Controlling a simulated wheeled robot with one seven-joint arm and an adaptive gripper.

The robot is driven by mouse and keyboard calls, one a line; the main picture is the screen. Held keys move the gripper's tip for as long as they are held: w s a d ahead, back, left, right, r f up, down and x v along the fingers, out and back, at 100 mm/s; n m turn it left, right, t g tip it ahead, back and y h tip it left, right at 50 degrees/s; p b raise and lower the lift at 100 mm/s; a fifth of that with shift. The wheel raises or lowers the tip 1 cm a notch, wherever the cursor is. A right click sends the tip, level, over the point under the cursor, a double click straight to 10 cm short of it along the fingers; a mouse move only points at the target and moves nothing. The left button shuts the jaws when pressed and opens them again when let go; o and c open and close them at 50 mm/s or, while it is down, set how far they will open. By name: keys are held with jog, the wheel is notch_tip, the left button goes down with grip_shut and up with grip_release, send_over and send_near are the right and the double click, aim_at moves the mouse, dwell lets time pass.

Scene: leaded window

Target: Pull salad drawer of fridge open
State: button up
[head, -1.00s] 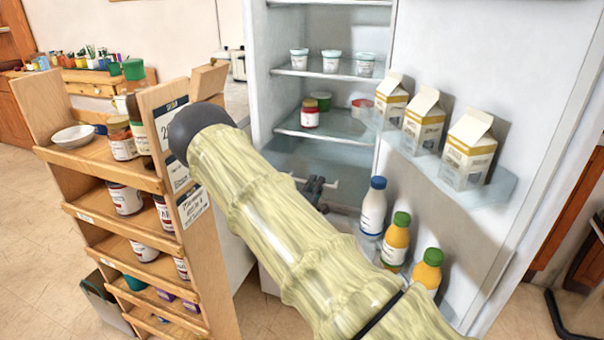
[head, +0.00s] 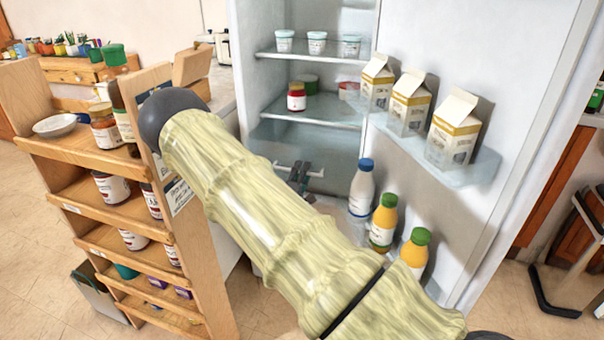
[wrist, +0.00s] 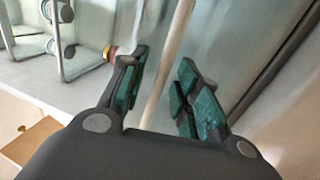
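The fridge stands open. Its salad drawer (head: 336,165) is the pale, see-through box below the lowest shelf, with a light bar handle (head: 318,174) across its front. How far the drawer stands out is hard to tell. My gripper (head: 300,178) is small in the head view, at this handle, with my arm partly in front of the lower fridge. In the wrist view my gripper (wrist: 164,95) is open, its green-padded fingers apart. The handle (wrist: 166,65) runs between them, with visible gaps to both pads, so I see no firm grip.
Bottles (head: 383,222) and milk cartons (head: 409,102) stand in the fridge door's racks, right of my gripper. Jars and tubs sit on the shelves (head: 318,109) above. A wooden shelf unit (head: 110,240) with jars stands close on the left.

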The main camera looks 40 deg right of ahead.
jog(key=shift+a, duration=0.1)
jog(key=v, duration=1.2)
jog(key=shift+s, duration=0.1)
jog(key=s+a+f+m+g+y+p, duration=0.2)
jog(key=s+a+f+y+p, duration=0.25)
jog(key=s+f, duration=0.35)
jog(key=s+a+f+m+g+y+p, duration=0.1)
jog(key=s+a+f+g+y+p, duration=0.15)
jog(key=s+a+f+y, duration=0.45)
jog(key=s+a+m+g+y+p, duration=0.1)
jog(key=s+a+g+y+p, duration=0.1)
jog(key=s+a, duration=0.5)
jog(key=s+a+f+m+g+y+p, duration=0.1)
jog(key=s+a+g+y, duration=0.3)
jog(key=s+a, duration=0.4)
jog(key=s+m+p, duration=0.1)
jog(key=s, duration=0.6)
jog(key=shift+s+a+m, duration=0.2)
jog(key=shift+s+m, duration=0.1)
jog(key=shift+s, duration=0.1)
